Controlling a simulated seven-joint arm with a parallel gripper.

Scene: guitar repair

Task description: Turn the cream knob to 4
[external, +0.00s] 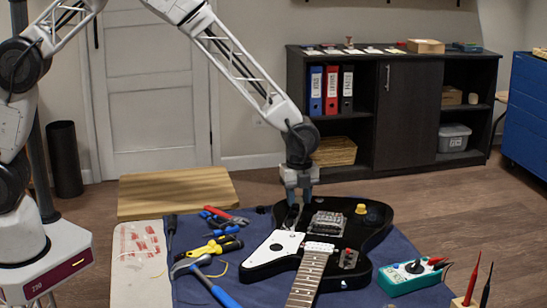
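A black electric guitar (380,225) with a white pickguard (272,247) lies on a blue cloth, neck toward the camera. A yellowish knob (361,209) stands on the body to the right of the metal bridge (328,224); I cannot tell whether it is the cream one. Its markings are too small to read. My gripper (293,220) points down at the body's left side, left of the bridge and above the pickguard. It hides what is directly beneath it. I cannot tell its finger gap or whether it touches or holds anything.
Pliers, screwdrivers and a hammer (215,288) lie left of the guitar. A green meter (410,275) and red and black probes (473,283) stand to the right. A wooden board (175,190) lies behind. A dark cabinet (405,105) stands at the back wall.

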